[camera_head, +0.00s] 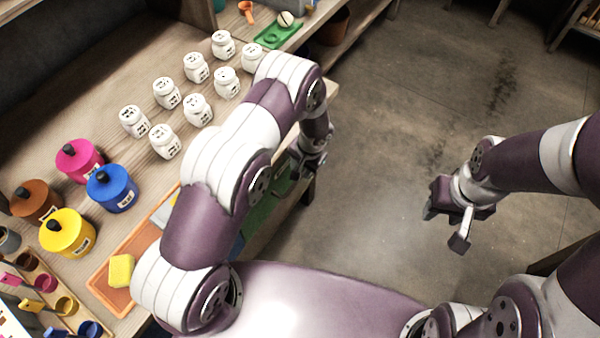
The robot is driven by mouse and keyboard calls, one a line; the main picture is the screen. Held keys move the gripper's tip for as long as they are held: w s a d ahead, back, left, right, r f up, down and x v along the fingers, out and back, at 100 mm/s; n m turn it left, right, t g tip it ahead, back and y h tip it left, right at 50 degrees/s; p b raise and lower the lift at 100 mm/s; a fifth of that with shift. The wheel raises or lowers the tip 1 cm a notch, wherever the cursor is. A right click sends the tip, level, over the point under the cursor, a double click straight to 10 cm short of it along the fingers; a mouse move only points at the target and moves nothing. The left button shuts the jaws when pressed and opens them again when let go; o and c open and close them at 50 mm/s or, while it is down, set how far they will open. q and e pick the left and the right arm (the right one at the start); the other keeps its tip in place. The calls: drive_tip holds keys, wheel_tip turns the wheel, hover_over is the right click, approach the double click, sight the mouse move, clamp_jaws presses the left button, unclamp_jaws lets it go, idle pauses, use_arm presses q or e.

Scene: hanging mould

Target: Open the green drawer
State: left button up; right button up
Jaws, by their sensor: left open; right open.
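The green drawer (262,208) shows as a green panel under the table's front edge, partly hidden behind my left arm. How far it stands out from the table cannot be told. My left gripper (305,168) is open at the front of the table, close to the far end of the green panel. Whether it touches the drawer or a handle is hidden. My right gripper (445,230) is open and empty over the floor, well to the right of the table.
The wooden table (75,112) carries several white jars (166,93) and pink, blue (112,188), brown and yellow pots. An orange tray (125,291) with a yellow sponge (121,270) lies near the front. The floor (400,130) right of the table is clear.

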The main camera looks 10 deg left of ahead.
use_arm(q)
drive_tip(key=f, duration=0.4)
drive_tip(key=a+f, duration=0.1)
drive_tip(key=f, duration=0.1)
drive_tip(key=shift+w+f, duration=0.15)
drive_tip(key=shift+w, duration=0.15)
clamp_jaws()
